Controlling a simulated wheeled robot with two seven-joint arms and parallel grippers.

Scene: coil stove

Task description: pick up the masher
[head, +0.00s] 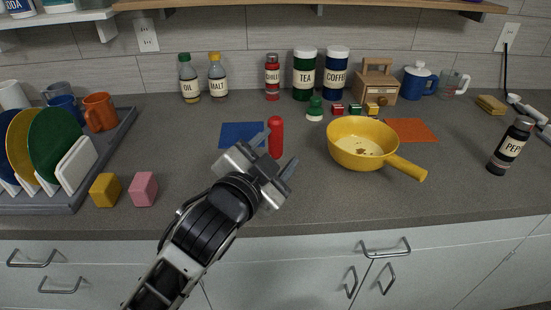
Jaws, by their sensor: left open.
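No masher shows clearly by its shape. A red, upright, round-topped piece (276,134) stands on the grey counter just beyond my left gripper; it could be the masher or its handle, but I cannot tell. My left gripper (277,153) is open, its fingers pointing up and right, with the red piece's lower part seen between the fingertips. I cannot tell whether they touch it. A small green knob-like thing with a pale base (315,109) stands farther back. My right gripper is not in view.
A yellow pan (345,151) with its handle towards the front right stands close on the right. A blue mat (236,131) lies behind my gripper. Yellow (105,190) and pink (144,189) blocks and a dish rack (95,176) are left. Jars line the wall.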

